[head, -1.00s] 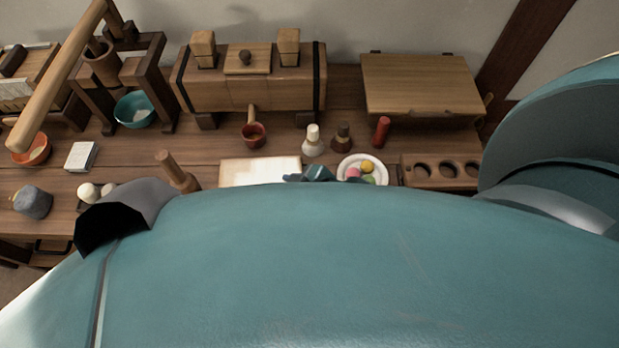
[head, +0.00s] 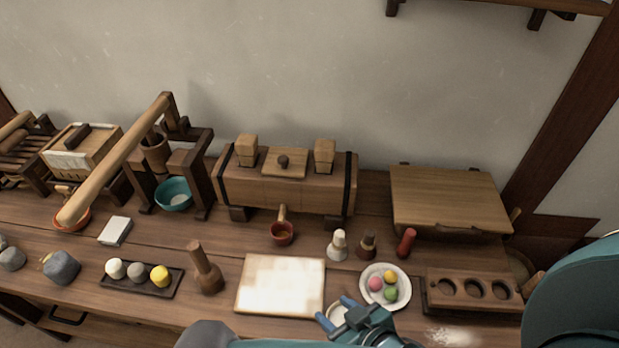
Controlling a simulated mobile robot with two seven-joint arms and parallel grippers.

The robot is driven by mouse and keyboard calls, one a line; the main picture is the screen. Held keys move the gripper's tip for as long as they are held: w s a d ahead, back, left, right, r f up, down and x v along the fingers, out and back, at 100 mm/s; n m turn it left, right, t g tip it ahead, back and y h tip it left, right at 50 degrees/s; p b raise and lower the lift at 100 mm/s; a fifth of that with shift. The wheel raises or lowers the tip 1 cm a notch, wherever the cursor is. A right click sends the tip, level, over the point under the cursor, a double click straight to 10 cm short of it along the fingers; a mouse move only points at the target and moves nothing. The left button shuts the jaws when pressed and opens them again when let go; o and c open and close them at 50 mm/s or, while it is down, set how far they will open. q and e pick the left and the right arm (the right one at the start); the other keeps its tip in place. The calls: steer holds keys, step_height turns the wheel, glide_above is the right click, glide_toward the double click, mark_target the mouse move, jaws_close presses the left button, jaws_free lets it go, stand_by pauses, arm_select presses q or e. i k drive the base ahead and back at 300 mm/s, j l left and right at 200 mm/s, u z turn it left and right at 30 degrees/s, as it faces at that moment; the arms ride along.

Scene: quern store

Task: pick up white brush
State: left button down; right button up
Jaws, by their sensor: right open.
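The white brush (head: 338,245) stands upright on the wooden table, right of the small red cup and left of a dark brush. It has a white top and a pale, wider lower part. My right gripper (head: 337,312) is at the bottom of the head view, nearer the table's front edge than the brush and apart from it. Its blue fingers are open and appear over a small pale round thing that they partly hide. My left gripper is not in view.
A dark brush (head: 367,246) and a red one (head: 405,242) stand just right. A white plate (head: 405,297) with coloured balls is near my right gripper. A pale board (head: 243,300) lies left. A wooden chest (head: 290,188) stands behind. A holed rack (head: 430,300) is right.

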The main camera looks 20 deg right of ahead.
mark_target(338, 250)
steer(key=z, duration=0.8)
